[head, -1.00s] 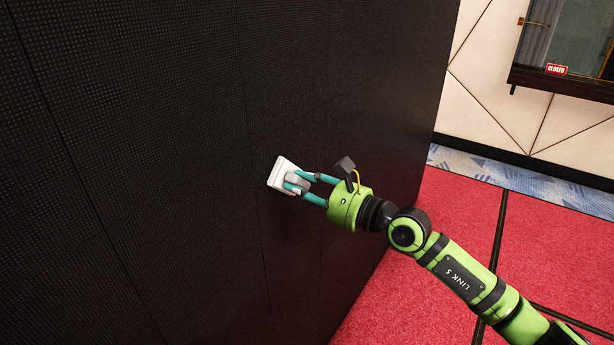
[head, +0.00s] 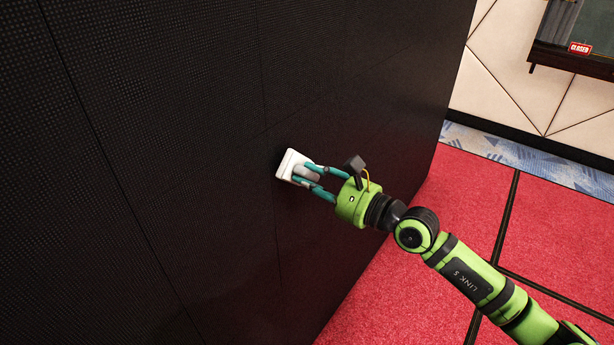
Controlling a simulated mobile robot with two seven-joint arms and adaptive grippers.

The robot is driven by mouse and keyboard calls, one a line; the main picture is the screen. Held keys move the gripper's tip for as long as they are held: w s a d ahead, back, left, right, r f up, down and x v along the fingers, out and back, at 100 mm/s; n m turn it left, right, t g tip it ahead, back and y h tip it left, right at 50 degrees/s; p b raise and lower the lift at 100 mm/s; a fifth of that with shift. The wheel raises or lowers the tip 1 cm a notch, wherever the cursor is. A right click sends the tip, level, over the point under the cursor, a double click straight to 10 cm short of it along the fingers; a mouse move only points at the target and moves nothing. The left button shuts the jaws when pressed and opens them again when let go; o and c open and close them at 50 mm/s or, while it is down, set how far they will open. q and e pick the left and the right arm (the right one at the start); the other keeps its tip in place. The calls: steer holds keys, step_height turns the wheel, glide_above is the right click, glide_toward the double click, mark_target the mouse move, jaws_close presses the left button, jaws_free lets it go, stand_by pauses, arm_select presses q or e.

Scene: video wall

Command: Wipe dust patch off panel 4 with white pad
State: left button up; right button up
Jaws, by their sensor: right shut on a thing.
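The white pad (head: 289,165) is at the middle of the head view, its flat face against or very close to the black video wall (head: 150,130). My right gripper (head: 308,178), with teal fingers, is shut on the grey grip on the pad's back. Its green arm comes in from the lower right. Thin seams divide the wall into panels, and the pad is just right of a vertical seam. I see no panel number, and I cannot make out a dust patch; the pad may cover part of the surface. My left gripper is not in view.
Red carpet tiles (head: 470,215) with dark seams cover the floor at the right. A cream wall (head: 500,85) stands behind, with a dark-framed window and a red "CLOSED" sign (head: 580,47). The wall face around the pad is clear.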

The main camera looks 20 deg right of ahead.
steer(key=b+v, duration=0.1)
steer(key=v, duration=0.2)
steer(key=shift+s+d+f, duration=0.1)
steer(key=shift+s+d, duration=0.15)
steer(key=shift+s, duration=0.05)
steer(key=shift+s+d, duration=0.35)
steer(key=shift+s, duration=0.1)
steer(key=shift+b+v, duration=1.1)
steer(key=shift+v, duration=0.45)
